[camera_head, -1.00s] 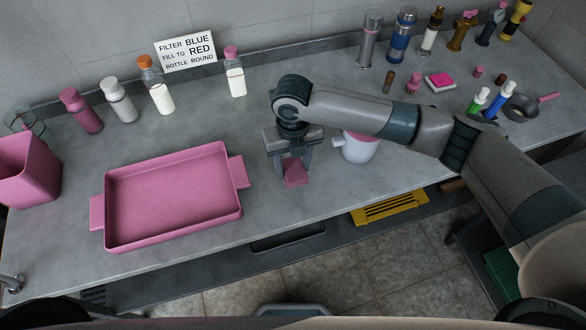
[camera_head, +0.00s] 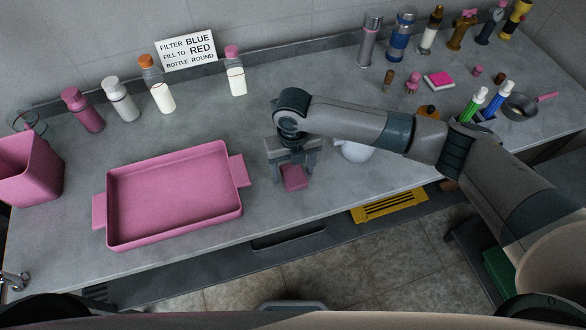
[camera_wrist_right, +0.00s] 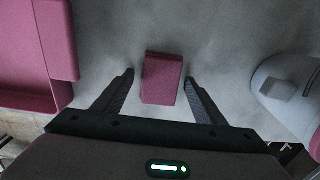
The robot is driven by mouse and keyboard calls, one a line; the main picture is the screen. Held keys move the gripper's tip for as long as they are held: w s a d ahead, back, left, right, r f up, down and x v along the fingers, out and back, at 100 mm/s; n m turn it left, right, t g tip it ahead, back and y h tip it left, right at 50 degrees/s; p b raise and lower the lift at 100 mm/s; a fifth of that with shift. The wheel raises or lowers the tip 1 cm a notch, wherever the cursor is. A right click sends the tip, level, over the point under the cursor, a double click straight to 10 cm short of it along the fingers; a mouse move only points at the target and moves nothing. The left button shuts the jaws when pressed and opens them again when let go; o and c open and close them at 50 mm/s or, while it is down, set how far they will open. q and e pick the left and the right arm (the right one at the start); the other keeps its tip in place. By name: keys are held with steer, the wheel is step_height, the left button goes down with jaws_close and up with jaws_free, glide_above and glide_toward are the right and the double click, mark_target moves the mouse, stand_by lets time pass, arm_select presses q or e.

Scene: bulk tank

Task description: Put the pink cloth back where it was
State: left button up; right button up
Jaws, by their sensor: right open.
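The pink cloth (camera_head: 294,178) is a small folded block lying on the grey counter, right of the pink tray. My right gripper (camera_head: 290,172) is over it with its fingers spread. In the right wrist view the cloth (camera_wrist_right: 162,80) shows between the open fingertips (camera_wrist_right: 159,76), with a gap on both sides. My left gripper is not in view.
The pink tray (camera_head: 243,172) has a handle close left of the cloth. A white pot (camera_head: 357,151) stands to the right, partly hidden by my right arm. Bottles (camera_head: 236,75) line the back. The counter's front edge is near the cloth.

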mark_target(293, 173)
steer(key=shift+r, duration=0.15)
steer(key=shift+r, duration=0.55)
step_height(293, 173, up, 11)
steer(key=b, duration=0.3)
